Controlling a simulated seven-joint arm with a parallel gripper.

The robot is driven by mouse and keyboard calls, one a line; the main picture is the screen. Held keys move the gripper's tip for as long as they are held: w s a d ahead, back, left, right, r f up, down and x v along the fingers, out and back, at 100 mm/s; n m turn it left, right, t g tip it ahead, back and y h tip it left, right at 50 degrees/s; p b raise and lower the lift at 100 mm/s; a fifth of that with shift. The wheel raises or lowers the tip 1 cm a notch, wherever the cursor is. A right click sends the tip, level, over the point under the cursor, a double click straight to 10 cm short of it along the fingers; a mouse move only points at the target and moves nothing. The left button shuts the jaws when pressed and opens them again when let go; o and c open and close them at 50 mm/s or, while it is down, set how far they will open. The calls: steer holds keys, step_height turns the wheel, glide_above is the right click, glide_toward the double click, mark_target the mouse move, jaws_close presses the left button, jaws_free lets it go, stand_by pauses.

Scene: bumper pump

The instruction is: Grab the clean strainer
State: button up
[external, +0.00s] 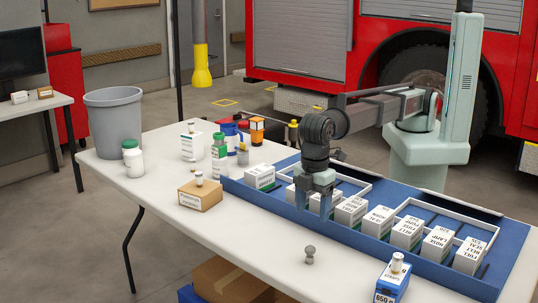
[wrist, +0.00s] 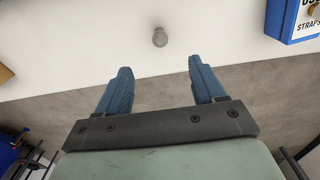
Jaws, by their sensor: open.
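A small grey knob-like part (external: 309,255) stands on the white table in front of the blue tray; it may be the strainer, but its label or cleanness cannot be read. It also shows in the wrist view (wrist: 160,38), ahead of the fingertips and roughly centred between them. Two similar small parts stand on boxes: one (external: 199,178) on a cardboard box and one (external: 397,262) on a blue box. My gripper (external: 313,207) is open and empty, pointing down over the tray's near row. The wrist view shows its blue fingers spread (wrist: 160,68), with nothing between them.
The blue tray (external: 233,187) holds several white labelled boxes under and beside my gripper. The cardboard box (external: 200,195) stands left, the blue box (external: 391,283) right. Bottles, a jug and a grey bin (external: 113,125) stand farther left. The table around the grey part is clear.

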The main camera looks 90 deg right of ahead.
steer(key=shift+o, duration=1)
